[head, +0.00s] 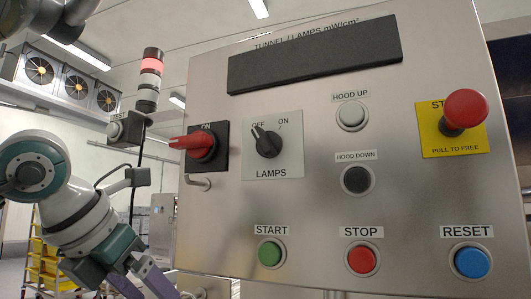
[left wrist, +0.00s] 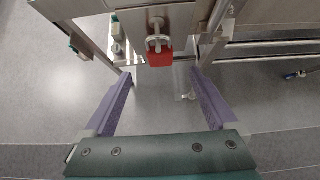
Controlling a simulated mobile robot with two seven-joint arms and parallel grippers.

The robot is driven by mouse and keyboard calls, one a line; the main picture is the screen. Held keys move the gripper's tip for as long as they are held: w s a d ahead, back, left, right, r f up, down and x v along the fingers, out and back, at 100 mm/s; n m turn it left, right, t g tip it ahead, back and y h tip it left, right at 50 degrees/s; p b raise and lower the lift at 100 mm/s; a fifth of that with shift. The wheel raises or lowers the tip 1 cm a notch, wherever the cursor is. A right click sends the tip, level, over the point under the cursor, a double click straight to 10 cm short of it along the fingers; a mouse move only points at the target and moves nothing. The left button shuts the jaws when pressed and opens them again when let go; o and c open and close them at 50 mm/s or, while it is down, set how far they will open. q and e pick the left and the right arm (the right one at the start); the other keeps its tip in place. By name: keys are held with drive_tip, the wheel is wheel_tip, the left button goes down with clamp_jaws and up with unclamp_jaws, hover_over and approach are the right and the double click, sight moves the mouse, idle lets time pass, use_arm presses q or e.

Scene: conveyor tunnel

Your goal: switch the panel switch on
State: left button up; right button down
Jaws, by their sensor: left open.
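The steel control panel (head: 310,205) fills the right of the head view. A black rotary LAMPS switch (head: 267,141) has its pointer toward OFF, upper left. Left of it, a red-handled switch (head: 197,144) on a black plate has its handle lying level, pointing left, with ON marked above. My left gripper (head: 145,284) is below and left of both switches, apart from the panel face, partly cut off by the frame's bottom. In the left wrist view its purple fingers (left wrist: 162,98) are spread and empty. A red piece with a pale loop (left wrist: 159,56) shows beyond them; I cannot tell what it is.
The panel also carries a green START button (head: 270,252), a red STOP button (head: 361,259), a blue RESET button (head: 472,261) and a red mushroom button (head: 465,109). A metal hook (head: 199,182) juts out below the red-handled switch. A signal tower (head: 149,80) stands behind.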

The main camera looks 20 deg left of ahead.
sight(184, 139)
use_arm(q)
drive_tip(key=shift+c, duration=0.4)
